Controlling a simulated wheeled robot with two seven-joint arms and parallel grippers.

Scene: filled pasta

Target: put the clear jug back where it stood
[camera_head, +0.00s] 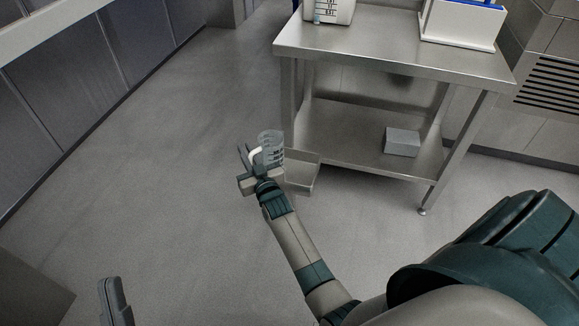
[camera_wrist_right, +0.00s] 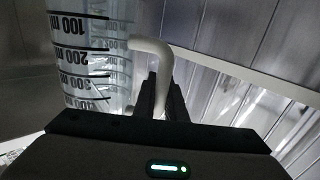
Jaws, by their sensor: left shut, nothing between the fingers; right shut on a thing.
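The clear jug (camera_head: 270,146) has dark measuring marks and a white handle (camera_head: 255,156). My right gripper (camera_head: 248,163) is shut on the handle and holds the jug up in front of the steel table, left of its lower shelf. In the right wrist view the jug's marked wall (camera_wrist_right: 88,60) fills the upper left. There the white handle (camera_wrist_right: 150,47) runs down between the dark fingers of the right gripper (camera_wrist_right: 164,95). My left gripper (camera_head: 115,302) shows only partly at the bottom left of the head view, shut and empty, away from the jug.
The steel table (camera_head: 385,62) stands at upper right. On it are a white marked container (camera_head: 328,12) at the left, cut off by the picture's edge, and a white box (camera_head: 458,25) with blue contents. A grey box (camera_head: 402,142) lies on the lower shelf. The floor at left is clear.

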